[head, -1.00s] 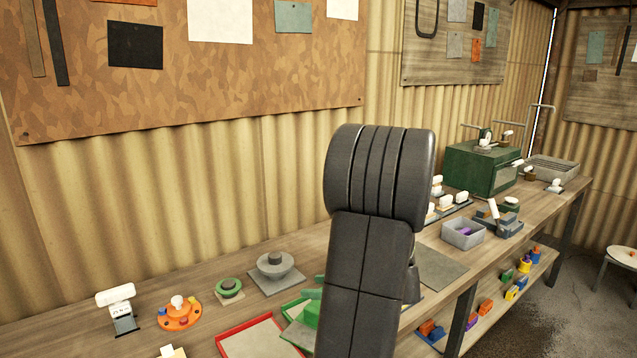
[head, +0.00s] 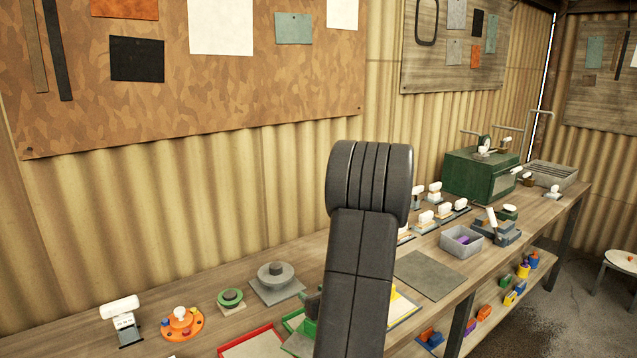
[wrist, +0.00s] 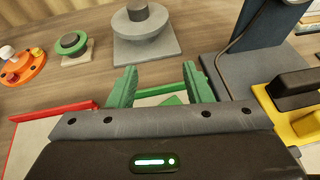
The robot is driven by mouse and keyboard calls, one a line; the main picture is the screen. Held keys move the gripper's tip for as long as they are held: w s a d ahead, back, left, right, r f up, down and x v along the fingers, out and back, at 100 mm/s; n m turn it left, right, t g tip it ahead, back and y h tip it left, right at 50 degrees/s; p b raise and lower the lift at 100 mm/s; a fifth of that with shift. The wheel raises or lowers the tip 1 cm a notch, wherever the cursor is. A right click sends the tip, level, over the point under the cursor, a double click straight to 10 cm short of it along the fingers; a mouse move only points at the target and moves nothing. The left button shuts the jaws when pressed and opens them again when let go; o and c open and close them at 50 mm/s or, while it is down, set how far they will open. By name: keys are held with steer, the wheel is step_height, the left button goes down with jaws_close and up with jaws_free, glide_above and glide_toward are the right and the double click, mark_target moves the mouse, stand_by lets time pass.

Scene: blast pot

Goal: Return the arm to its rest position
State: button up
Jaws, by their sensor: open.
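My gripper (wrist: 162,87) shows in the wrist view with its two green fingers spread apart and nothing between them. It is above the bench, over a green-edged tray (wrist: 150,101) that is partly hidden by the gripper. In the head view my dark arm stands upright in the middle and hides most of the gripper and part of the bench behind it.
The wooden bench (head: 200,314) runs along a corrugated wall. A round grey piece on a plate (head: 276,280), a green ring (head: 230,298), an orange disc (head: 182,322), a red-edged tray (head: 250,343) and a green machine (head: 480,174) stand on it. A grey mat (head: 432,273) lies bare.

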steer(key=shift+w+d+f+m+t+h, duration=0.15)
steer(key=shift+f+m+h, duration=0.15)
steer(key=shift+f, duration=0.15)
steer(key=shift+d+f+m+t+h, duration=0.15)
steer(key=shift+f+m+h, duration=0.15)
steer(key=shift+f, duration=0.15)
